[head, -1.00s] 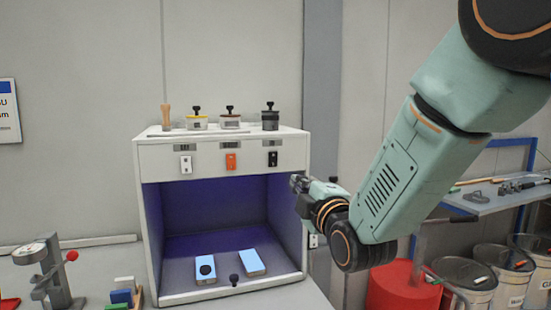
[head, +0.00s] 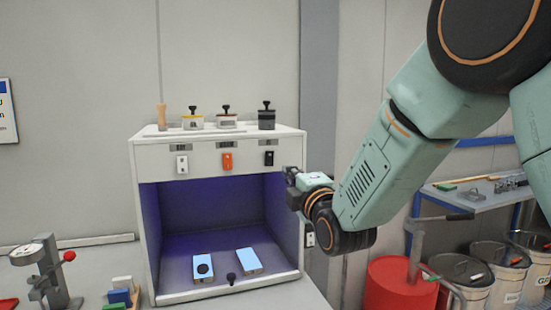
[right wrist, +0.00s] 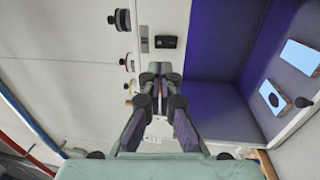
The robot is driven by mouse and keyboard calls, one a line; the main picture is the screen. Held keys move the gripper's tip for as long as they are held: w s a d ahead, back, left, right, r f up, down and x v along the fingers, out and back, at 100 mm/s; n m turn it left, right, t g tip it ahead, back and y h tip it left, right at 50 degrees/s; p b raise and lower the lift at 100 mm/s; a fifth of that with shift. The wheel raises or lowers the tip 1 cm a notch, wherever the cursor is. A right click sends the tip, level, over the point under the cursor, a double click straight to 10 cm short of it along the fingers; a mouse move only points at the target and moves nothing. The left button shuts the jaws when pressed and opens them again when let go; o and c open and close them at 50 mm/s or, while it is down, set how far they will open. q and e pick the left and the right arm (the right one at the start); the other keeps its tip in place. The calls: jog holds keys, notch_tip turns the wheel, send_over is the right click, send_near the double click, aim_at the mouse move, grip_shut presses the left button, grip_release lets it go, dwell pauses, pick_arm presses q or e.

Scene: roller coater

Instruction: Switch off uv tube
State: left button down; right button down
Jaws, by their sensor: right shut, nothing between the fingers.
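A white UV cabinet (head: 205,166) stands on the bench with its open chamber glowing violet. The tube itself is hidden. Its top panel has a white switch (head: 181,164), an orange switch (head: 227,161) and a black switch (head: 269,158), each under a small label plate. My right gripper (head: 290,177) is shut and empty, by the panel's right end, right of and a little below the black switch. In the right wrist view the closed fingertips (right wrist: 160,72) overlap the panel, with the black switch (right wrist: 166,42) just beyond them. My left gripper is out of view.
Two light-blue blocks (head: 250,260) lie on the chamber floor, with a black knob (head: 231,279) at its front edge. Handled tools stand on the cabinet top. A red drum (head: 400,288) and bins (head: 465,275) stand at the right. A gauge stand (head: 45,270) is at the left.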

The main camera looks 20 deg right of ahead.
aim_at(271, 154)
jog(key=w, duration=0.3)
jog(key=w+p, duration=0.1)
jog(key=w, duration=0.2)
jog(key=w+r, duration=0.1)
jog(key=w, duration=0.2)
jog(key=shift+w+a+p, duration=0.1)
jog(key=shift+a+p, duration=0.05)
jog(key=shift+p, duration=0.2)
jog(key=shift+w+a, duration=0.1)
jog(key=shift+w, duration=0.5)
jog(key=shift+r, duration=0.1)
jog(key=shift+s, duration=0.1)
jog(key=shift+w, duration=0.3)
jog(key=shift+r, duration=0.2)
